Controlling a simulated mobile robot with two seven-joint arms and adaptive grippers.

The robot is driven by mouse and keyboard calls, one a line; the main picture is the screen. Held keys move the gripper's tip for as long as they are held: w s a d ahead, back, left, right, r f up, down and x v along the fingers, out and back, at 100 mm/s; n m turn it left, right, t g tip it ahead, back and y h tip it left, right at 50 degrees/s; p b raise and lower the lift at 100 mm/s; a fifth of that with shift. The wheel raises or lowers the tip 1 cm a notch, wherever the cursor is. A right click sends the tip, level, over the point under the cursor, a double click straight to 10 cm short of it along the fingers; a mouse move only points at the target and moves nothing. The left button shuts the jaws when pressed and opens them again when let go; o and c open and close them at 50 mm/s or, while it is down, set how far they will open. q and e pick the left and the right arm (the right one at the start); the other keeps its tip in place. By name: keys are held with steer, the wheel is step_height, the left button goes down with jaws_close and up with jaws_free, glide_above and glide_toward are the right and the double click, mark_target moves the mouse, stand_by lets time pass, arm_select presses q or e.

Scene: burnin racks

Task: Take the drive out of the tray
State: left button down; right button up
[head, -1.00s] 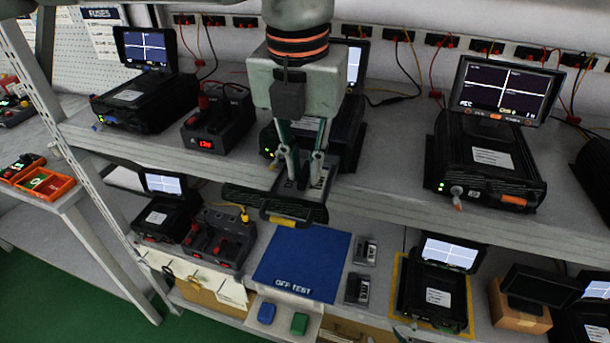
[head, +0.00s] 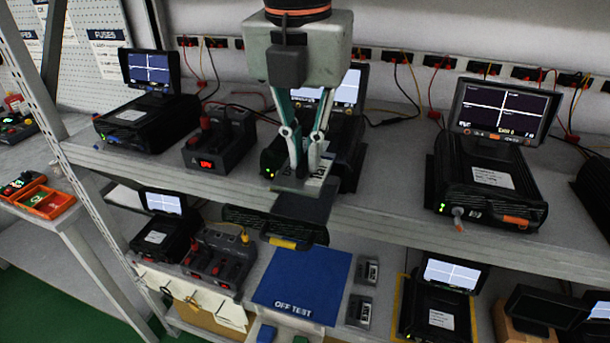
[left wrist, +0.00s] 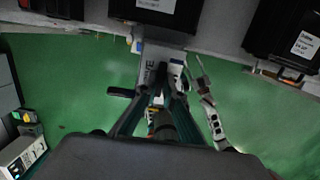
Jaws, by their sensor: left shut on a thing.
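My left gripper (head: 303,165) comes down from the top middle of the head view, shut on a drive (head: 290,183). The drive has a grey top with a white label, partly hidden by the fingers, and a dark front face. It appears held just above the black tray (head: 262,222), which juts from the upper shelf and has a yellow strip on its front. The drive hides part of the tray. In the left wrist view the drive (left wrist: 150,68) is beyond the fingers (left wrist: 158,100).
A black tester with a screen (head: 490,175) stands on the upper shelf at right, another (head: 145,120) at left beside a red-lit power unit (head: 215,145). Below lies a blue OFF TEST mat (head: 300,285), clear on top, with two small dark modules (head: 365,290) to its right.

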mark_target(305, 159)
arm_select(q)
step_height(305, 159, up, 4)
steer(key=shift+f, duration=0.1)
steer(key=shift+r+p, duration=0.3)
steer(key=shift+r, duration=0.1)
steer(key=shift+r+p, duration=1.4)
steer(key=shift+r, duration=0.2)
